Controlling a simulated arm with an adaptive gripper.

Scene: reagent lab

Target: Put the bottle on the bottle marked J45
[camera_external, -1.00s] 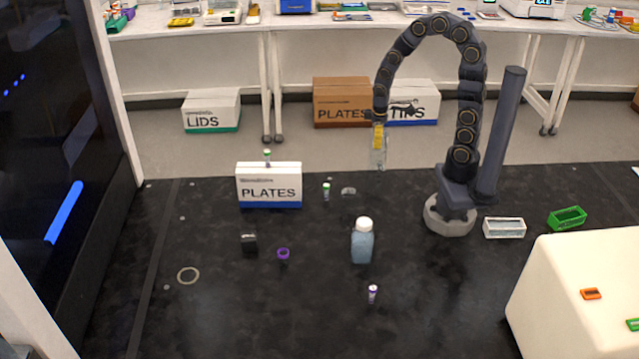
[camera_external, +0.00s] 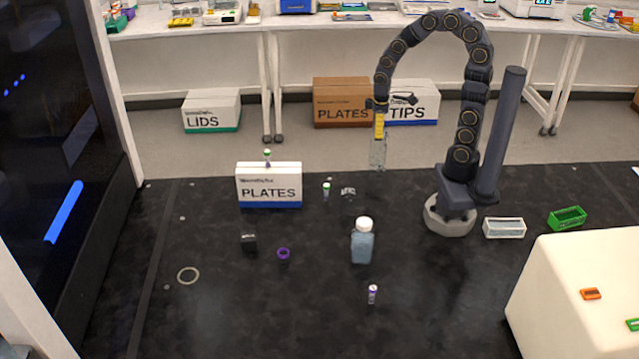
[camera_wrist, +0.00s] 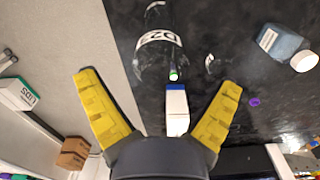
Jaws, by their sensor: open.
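My gripper (camera_external: 378,136) hangs above the bench's far edge, with its fingers pointing down. In the wrist view its two yellow fingers (camera_wrist: 160,115) are spread wide. A clear bottle (camera_external: 378,155) shows just below the fingertips in the external view. A clear bottle labelled D23 (camera_wrist: 158,50) lies beyond the fingertips in the wrist view, with nothing gripped between them. Another clear, labelled item (camera_external: 348,193) is on the bench to the left; its label is too small to read, and I cannot make out a J45 mark.
A blue bottle with a white cap (camera_external: 362,245) stands nearer the front. A PLATES box (camera_external: 269,186), a green-capped vial (camera_external: 326,192), a purple ring-topped item (camera_external: 283,254) and a purple-capped vial (camera_external: 372,294) stand around. The front left bench is mostly clear.

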